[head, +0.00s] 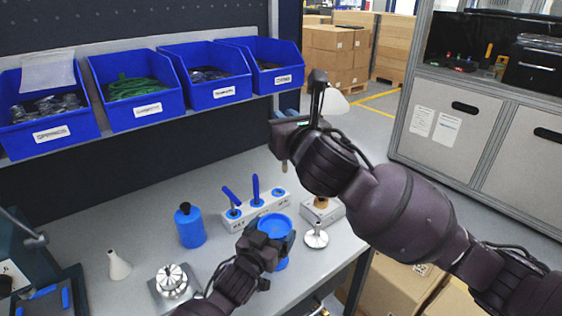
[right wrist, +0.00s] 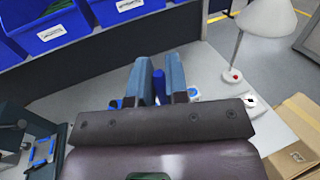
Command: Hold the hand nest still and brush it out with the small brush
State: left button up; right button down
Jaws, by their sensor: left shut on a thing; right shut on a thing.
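The hand nest (head: 275,224) is a blue round cup with a wide open top, near the bench's front edge in the head view. My left gripper (head: 266,247) is shut on its near side. My right gripper (head: 283,138) is raised above and behind the nest, apart from it. In the right wrist view its fingers (right wrist: 158,78) are close around a dark blue handle, which looks like the small brush (right wrist: 158,88). Most of the brush is hidden by the gripper; a thin tan piece shows below the gripper in the head view. The nest's inside is too small to judge.
A grey rack (head: 238,221) with blue-handled tools stands behind the nest. A blue bottle (head: 190,227) and a metal fixture (head: 172,282) are left of it. A metal disc-footed part (head: 316,237) stands close right. A white lamp (right wrist: 265,18) stands beyond my right gripper. Blue bins (head: 137,90) line the back.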

jog(key=shift+w+a+f, duration=0.45)
jog(key=shift+a+f, duration=0.5)
jog(key=shift+f, duration=3.25)
jog(key=shift+w+a+f, duration=0.4)
jog(key=shift+a+f, duration=0.5)
jog(key=shift+f, duration=3.3)
jog(key=shift+s+d, duration=1.45)
notch_tip(320, 180, up, 7)
jog(key=w+a, duration=0.3)
jog(key=shift+r, duration=0.2)
jog(key=shift+d, duration=0.1)
